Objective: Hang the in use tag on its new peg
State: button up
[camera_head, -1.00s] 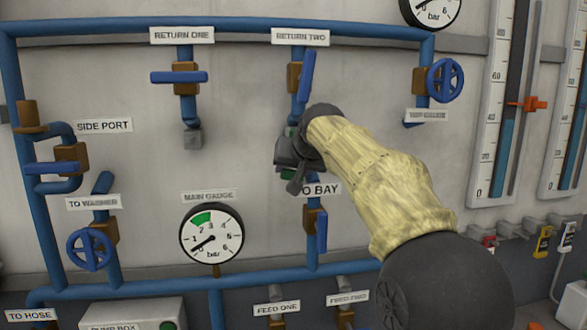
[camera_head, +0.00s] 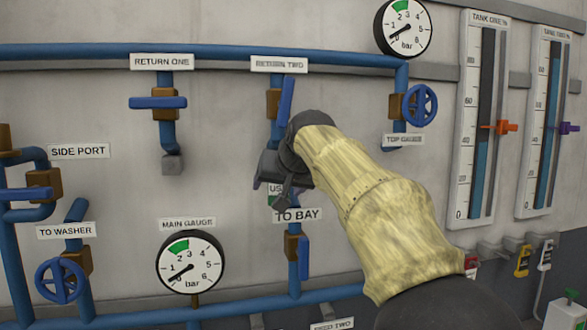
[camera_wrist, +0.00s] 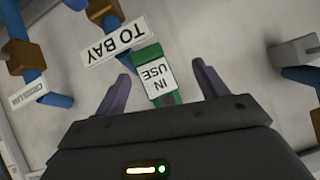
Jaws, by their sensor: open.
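The in use tag (camera_wrist: 158,76) is green with a white label and appears upside down in the wrist view. It sits between the spread fingers of my gripper (camera_wrist: 160,70), with a gap on each side. In the head view a small part of the tag (camera_head: 275,190) shows below my gripper (camera_head: 268,180), just above the TO BAY sign (camera_head: 297,215). My gripper is open and not closed on the tag. The tag's upper end and whatever bears it are hidden by my gripper.
Blue pipes with valves run over the wall. The RETURN TWO valve handle (camera_head: 286,98) is just above my gripper, and the TO BAY valve (camera_head: 291,246) is below. The main gauge (camera_head: 190,263) is lower left. Tank gauges (camera_head: 482,120) stand at right.

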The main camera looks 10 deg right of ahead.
jog(key=b+v, duration=0.1)
jog(key=v, duration=1.1)
jog(key=shift+s, duration=0.1)
notch_tip(320, 180, down, 29)
jog(key=w+g, duration=0.1)
jog(key=g, duration=0.3)
jog(key=s+f+n+g, duration=0.1)
jog(key=s+f+g, duration=0.1)
jog(key=s+f, duration=0.6)
jog(key=s+f+g+h, duration=0.1)
jog(key=s+f+g, duration=0.1)
jog(key=s+f, duration=0.7)
notch_tip(320, 180, down, 6)
jog(key=shift+s+f+n+g, duration=0.15)
jog(key=shift+s+n+g, duration=0.15)
jog(key=shift+n, duration=0.1)
jog(key=shift+d, duration=0.1)
